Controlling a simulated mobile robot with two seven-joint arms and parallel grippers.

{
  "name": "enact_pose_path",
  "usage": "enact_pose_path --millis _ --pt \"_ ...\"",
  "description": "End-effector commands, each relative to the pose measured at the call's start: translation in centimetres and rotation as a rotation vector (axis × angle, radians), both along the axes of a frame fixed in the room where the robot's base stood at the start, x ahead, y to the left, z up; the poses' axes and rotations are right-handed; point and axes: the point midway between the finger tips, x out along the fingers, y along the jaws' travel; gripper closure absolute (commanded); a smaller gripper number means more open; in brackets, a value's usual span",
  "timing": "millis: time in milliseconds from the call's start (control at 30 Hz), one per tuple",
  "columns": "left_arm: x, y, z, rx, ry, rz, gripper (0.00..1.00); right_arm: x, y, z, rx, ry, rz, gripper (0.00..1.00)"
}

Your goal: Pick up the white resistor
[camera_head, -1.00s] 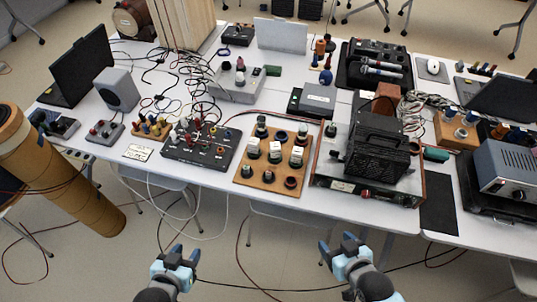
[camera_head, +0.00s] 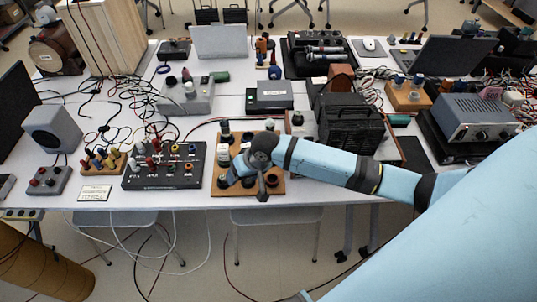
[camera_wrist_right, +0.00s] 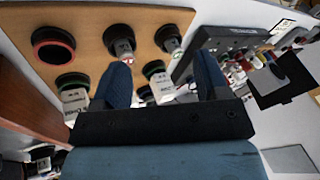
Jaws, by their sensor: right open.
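The wooden board (camera_head: 219,189) stands at the front of the table and carries several dark round posts and white block parts. Several white resistors look alike, and I cannot tell which one is meant. In the right wrist view, one white block (camera_wrist_right: 160,83) shows between the fingers, and another labelled white block (camera_wrist_right: 75,97) is left of them. My right gripper (camera_head: 246,186) is over the board's front half and hides part of it. In its wrist view the right gripper (camera_wrist_right: 162,64) is open, fingers pointing at the board, with nothing clearly held. My left gripper is not in view.
A black panel with knobs (camera_head: 150,182) is just left of the board. A black vented box (camera_head: 350,130) stands to the right, close to my right arm. A grey device (camera_head: 270,97) lies behind. Loose cables cover the table's left part.

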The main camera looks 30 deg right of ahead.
Motion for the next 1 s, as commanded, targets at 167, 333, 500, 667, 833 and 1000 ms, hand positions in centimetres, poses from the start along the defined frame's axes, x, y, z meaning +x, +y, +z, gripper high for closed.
enact_pose_path --millis 167,333,500,667,833,1000 --pt "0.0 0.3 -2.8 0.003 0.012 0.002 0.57 4.3 -6.4 2.5 -0.113 0.181 -0.166 0.32" --pt "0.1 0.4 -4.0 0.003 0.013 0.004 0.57 6.2 -11.6 6.0 -0.198 0.312 -0.336 0.32" --pt "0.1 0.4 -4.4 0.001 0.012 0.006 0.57 6.8 -14.3 8.0 -0.239 0.377 -0.431 0.32" --pt "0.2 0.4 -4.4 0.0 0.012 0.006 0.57 6.7 -14.7 6.9 -0.245 0.392 -0.447 0.32" --pt "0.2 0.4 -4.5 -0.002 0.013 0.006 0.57 6.7 -14.6 3.5 -0.244 0.391 -0.446 0.32" --pt "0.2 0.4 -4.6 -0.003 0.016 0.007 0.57 6.8 -14.6 0.8 -0.242 0.389 -0.445 0.32"
